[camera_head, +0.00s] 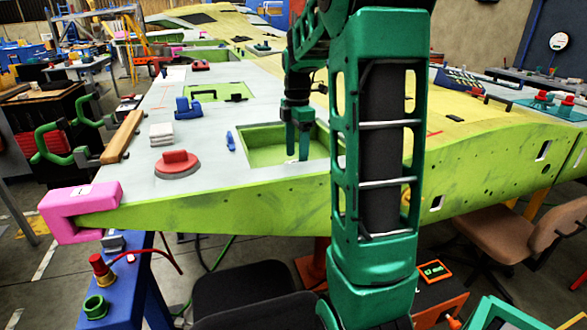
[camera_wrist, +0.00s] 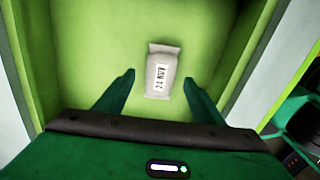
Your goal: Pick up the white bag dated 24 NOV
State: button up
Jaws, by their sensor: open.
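The white bag (camera_wrist: 162,72) lies on the green floor of a recess, its label facing up and reading 24 NOV sideways in the wrist view. My gripper (camera_wrist: 160,82) is open, with one green finger to the left of the bag and one to the right, both apart from it. In the head view my gripper (camera_head: 297,150) points down into the green recess (camera_head: 262,157) in the wing's top. The bag cannot be made out in the head view; the recess wall and my arm block part of the recess.
The recess walls (camera_wrist: 245,60) stand close on either side. On the wing lie a red round part (camera_head: 178,166), a blue clip (camera_head: 230,141), a blue block (camera_head: 187,108), a white stack (camera_head: 161,134) and a wooden bar (camera_head: 122,137). A pink clamp (camera_head: 80,208) grips the left corner.

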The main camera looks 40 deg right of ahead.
jog(key=shift+f, duration=1.35)
jog(key=shift+c, duration=0.7)
jog(key=c, duration=1)
jog(key=shift+r, duration=0.1)
jog(key=shift+c, duration=0.2)
